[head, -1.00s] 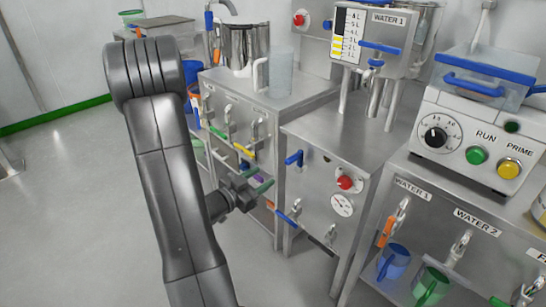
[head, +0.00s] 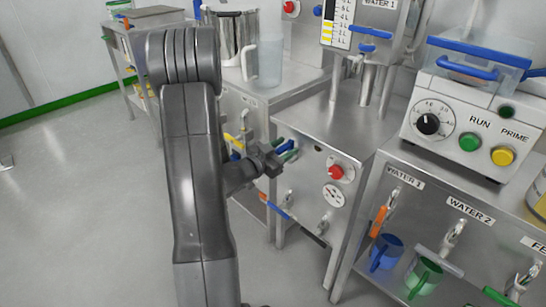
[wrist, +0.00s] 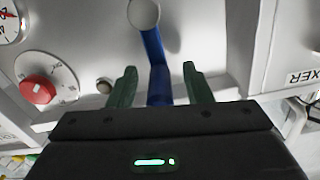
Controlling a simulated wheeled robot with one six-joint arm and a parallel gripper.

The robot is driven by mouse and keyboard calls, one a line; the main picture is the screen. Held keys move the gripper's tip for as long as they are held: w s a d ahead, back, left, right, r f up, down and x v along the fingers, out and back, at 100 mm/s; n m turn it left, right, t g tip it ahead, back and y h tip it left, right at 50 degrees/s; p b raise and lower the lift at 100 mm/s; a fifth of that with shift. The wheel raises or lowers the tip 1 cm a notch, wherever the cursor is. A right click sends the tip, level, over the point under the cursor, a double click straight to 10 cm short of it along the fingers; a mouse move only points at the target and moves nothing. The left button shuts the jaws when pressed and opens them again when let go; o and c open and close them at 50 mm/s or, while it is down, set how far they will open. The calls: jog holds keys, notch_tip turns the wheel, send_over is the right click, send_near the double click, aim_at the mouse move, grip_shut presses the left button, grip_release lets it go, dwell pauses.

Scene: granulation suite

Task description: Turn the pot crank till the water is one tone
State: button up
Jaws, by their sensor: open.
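My gripper (head: 287,151) is open at the front of the steel mixer cabinet (head: 310,190), by a blue crank handle (head: 285,145). In the wrist view the two green fingers of my gripper (wrist: 160,72) stand apart, one on each side of the blue crank handle (wrist: 155,55). Its arm runs down from a pale round end between them; I cannot tell whether either finger touches it. My arm and gripper partly hide the handle in the head view. No water surface or colour shows.
A red knob (head: 336,172) and a white gauge (head: 334,195) sit right of my gripper on the cabinet front. A blue bar with a dark grip (head: 300,225) juts out below. A steel pot (head: 236,38) and clear jug (head: 270,62) stand behind. Floor at left is clear.

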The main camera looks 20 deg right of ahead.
jog(key=shift+w+d, duration=0.25)
jog(key=shift+d, duration=0.35)
grip_shut()
dwell(0.4)
